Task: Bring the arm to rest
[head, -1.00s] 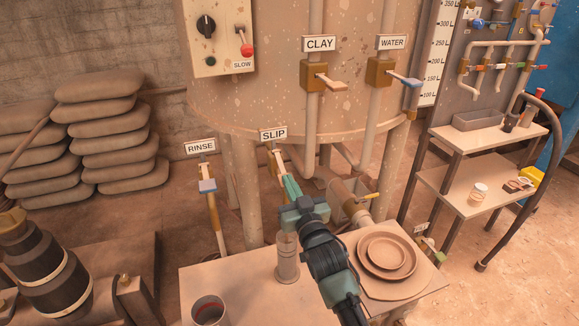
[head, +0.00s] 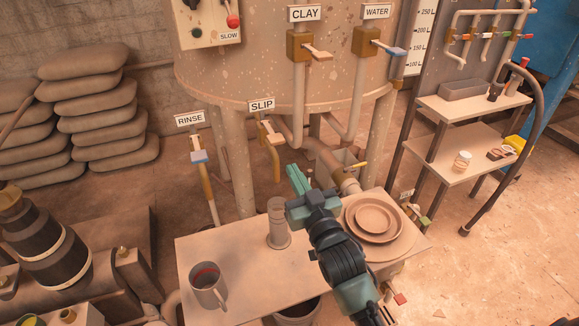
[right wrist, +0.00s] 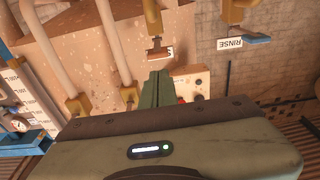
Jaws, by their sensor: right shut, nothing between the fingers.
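My right gripper (head: 295,175) reaches in from the lower right of the head view, above the small table. Its fingers are shut with nothing between them, and it is apart from the SLIP valve (head: 272,132), which stands behind and above the fingertips. In the right wrist view the closed fingers (right wrist: 157,90) point toward the tank and the SLIP handle (right wrist: 158,50). My left gripper is not in view.
A clear cylinder (head: 278,225) stands beside the gripper on the table (head: 235,250). A mug (head: 208,287) is at the front left and stacked plates (head: 374,217) are at the right. The RINSE valve (head: 198,157) is to the left.

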